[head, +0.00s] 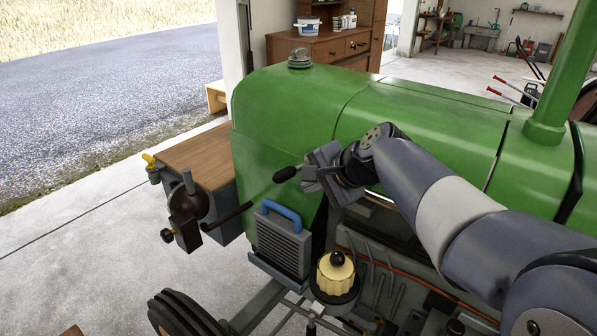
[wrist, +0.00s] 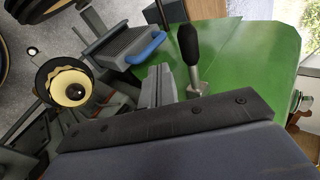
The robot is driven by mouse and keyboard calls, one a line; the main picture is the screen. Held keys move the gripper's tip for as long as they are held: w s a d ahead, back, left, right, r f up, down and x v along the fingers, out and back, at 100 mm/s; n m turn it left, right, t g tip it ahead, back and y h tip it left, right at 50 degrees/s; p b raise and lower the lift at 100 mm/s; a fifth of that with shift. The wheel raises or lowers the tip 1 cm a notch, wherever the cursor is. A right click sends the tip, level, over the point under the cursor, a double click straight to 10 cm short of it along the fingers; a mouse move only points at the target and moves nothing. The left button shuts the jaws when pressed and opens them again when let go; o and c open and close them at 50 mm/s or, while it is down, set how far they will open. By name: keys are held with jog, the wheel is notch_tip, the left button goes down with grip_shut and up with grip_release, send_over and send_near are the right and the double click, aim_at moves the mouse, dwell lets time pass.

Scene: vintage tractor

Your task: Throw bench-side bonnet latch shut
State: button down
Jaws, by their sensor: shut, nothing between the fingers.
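The bonnet latch shows as a lever with a black grip (head: 287,174) on the side of the green bonnet (head: 300,110). In the wrist view the black grip (wrist: 188,43) stands out from a metal base on the green panel. My gripper (head: 312,174) is at the bonnet's side, right beside the lever, and partly hides the lever's base in the head view. In the wrist view my gripper's fingers (wrist: 158,84) are together and empty, just left of the metal base. I cannot tell whether they touch the lever.
A workbench (head: 195,155) with a dark vise (head: 187,215) stands left of the tractor. A grey box with a blue handle (head: 281,210) and a cream-topped part (head: 337,272) sit below the gripper. The open engine bay lies below my arm.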

aim_at(293, 170)
jog(key=w+a+p, duration=0.1)
jog(key=w+a, duration=0.1)
jog(key=w, duration=0.1)
jog(key=shift+a+f, duration=0.15)
jog(key=shift+a, duration=0.25)
jog(key=shift+p, duration=0.3)
